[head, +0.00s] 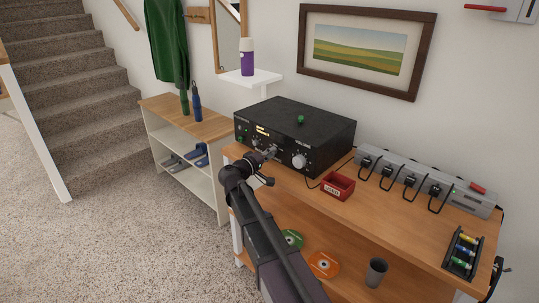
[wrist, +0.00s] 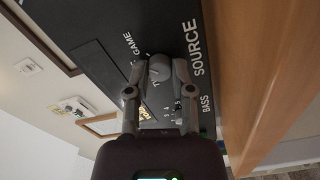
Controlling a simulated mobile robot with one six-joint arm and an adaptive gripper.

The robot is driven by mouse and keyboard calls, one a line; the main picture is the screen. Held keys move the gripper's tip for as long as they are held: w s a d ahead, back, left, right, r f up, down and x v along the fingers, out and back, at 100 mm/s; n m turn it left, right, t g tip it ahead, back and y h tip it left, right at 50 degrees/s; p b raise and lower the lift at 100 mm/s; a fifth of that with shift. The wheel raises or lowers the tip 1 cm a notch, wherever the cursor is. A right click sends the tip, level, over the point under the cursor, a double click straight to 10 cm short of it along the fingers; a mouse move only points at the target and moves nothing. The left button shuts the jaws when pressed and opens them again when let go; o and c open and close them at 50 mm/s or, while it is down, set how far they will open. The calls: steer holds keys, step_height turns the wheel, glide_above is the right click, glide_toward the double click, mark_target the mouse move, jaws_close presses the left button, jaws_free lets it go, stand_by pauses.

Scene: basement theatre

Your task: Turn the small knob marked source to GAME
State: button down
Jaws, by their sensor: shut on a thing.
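The small source knob (wrist: 160,68) is grey and round and sits on the black front panel of the receiver (head: 296,130). In the wrist view the word SOURCE is printed to its right and GAME to its upper left. Other position marks near the knob are partly covered. My gripper (wrist: 160,72) is shut on the knob, one finger on each side. In the head view my gripper (head: 268,155) is at the receiver's front and hides most of the knob. I cannot tell clearly which mark the knob points to.
A larger silver knob (head: 299,160) is on the panel to the right. A red box (head: 338,186) and a power strip (head: 425,180) with several plugs stand on the wooden bench (head: 400,222). A shelf with shoes (head: 186,125) is to the left.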

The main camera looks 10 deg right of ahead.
steer(key=shift+s+d+m, duration=0.15)
steer(key=shift+m, duration=1.15)
steer(key=shift+c, duration=2.4)
jaws_free()
steer(key=shift+a, duration=0.2)
steer(key=shift+s+a, duration=0.15)
steer(key=shift+a, duration=0.2)
steer(key=v, duration=1.1)
